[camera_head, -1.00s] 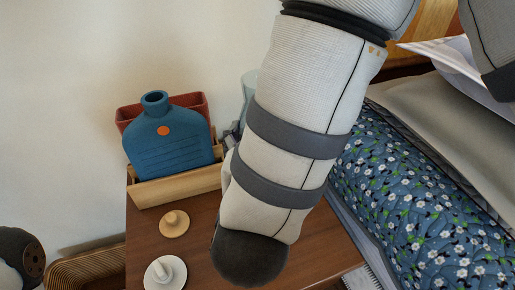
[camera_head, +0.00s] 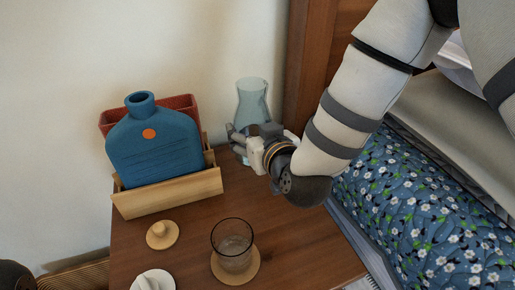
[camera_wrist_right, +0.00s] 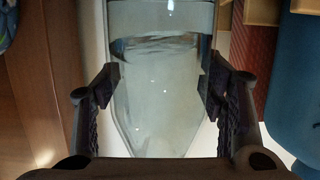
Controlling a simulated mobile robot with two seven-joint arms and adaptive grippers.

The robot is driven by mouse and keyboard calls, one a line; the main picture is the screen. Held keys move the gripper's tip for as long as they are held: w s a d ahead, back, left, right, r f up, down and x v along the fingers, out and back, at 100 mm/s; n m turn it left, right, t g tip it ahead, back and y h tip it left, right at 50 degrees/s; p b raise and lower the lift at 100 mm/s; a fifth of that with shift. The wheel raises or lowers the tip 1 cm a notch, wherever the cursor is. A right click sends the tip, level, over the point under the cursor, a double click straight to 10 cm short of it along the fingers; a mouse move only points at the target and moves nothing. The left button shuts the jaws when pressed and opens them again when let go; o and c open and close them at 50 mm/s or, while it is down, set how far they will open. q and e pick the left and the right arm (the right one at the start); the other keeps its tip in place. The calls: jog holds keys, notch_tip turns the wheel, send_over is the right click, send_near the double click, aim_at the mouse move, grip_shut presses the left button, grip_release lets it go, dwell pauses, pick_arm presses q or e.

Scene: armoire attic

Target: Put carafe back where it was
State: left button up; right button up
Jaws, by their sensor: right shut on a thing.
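The clear glass carafe (camera_head: 252,98) is upright at the back of the wooden nightstand, near the wall, right of the blue bottle. My right gripper (camera_head: 250,146) is shut around its lower part, which the fingers partly hide. In the right wrist view the carafe (camera_wrist_right: 160,95) fills the middle, with the right gripper's fingers (camera_wrist_right: 162,90) on both its sides. I cannot tell whether its base touches the nightstand. A drinking glass (camera_head: 233,245) stands on a round wooden coaster (camera_head: 236,272) at the front.
A wooden holder (camera_head: 170,196) with a blue bottle (camera_head: 155,150) and a red box (camera_head: 185,104) stands at the left. A wooden knobbed disc (camera_head: 162,235) and a white piece (camera_head: 153,281) lie in front. The bed (camera_head: 420,200) borders the nightstand (camera_head: 300,245) on the right.

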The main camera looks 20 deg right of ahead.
jog(key=w+f, duration=0.1)
jog(key=d+f, duration=0.1)
jog(key=shift+w+d+f, duration=0.25)
jog(key=shift+w+f, duration=0.05)
jog(key=shift+w, duration=0.1)
notch_tip(320, 180, down, 4)
jog(key=shift+w+d+r+b, duration=0.15)
jog(key=shift+b, duration=0.6)
jog(key=shift+r, duration=0.2)
jog(key=shift+f, duration=0.1)
jog(key=o, duration=1.8)
jog(key=shift+f, duration=0.1)
